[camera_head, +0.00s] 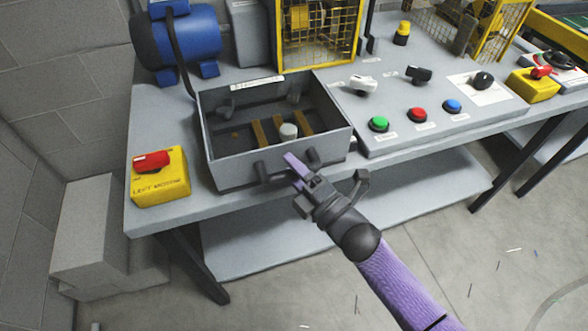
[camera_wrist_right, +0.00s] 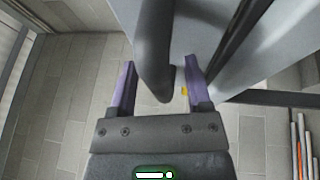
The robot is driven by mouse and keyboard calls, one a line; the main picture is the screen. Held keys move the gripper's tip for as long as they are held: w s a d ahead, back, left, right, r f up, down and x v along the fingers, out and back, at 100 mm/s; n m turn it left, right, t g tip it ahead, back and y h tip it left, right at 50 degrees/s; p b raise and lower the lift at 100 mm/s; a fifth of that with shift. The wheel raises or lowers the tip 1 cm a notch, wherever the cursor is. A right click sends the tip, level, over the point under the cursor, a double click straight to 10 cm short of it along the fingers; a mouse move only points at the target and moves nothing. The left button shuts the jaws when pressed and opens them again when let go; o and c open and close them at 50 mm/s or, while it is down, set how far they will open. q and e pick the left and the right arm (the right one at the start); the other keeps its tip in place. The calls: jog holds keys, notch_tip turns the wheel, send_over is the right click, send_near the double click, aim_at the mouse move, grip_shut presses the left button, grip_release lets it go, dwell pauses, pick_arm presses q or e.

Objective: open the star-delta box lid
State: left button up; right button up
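The grey star-delta box (camera_head: 232,177) stands on the bench at the left in the head view. Its inside shows from above, with brass strips and a pale round knob; I cannot make out a separate lid. A dark bar handle (camera_head: 264,171) is on its front side. My right gripper (camera_head: 303,168) is at this handle, reaching in from the lower right. In the right wrist view, its two purple fingers (camera_wrist_right: 160,82) are apart, with the dark handle (camera_wrist_right: 154,45) between them. No closed grip shows. My left gripper is not in view.
A yellow box with a red switch (camera_head: 160,177) sits left of the star-delta box, and a blue motor (camera_head: 178,43) behind it. Green (camera_head: 379,124), red and blue buttons are to the right. Open floor (camera_head: 480,260) lies before the bench.

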grip_shut()
dwell(1.2)
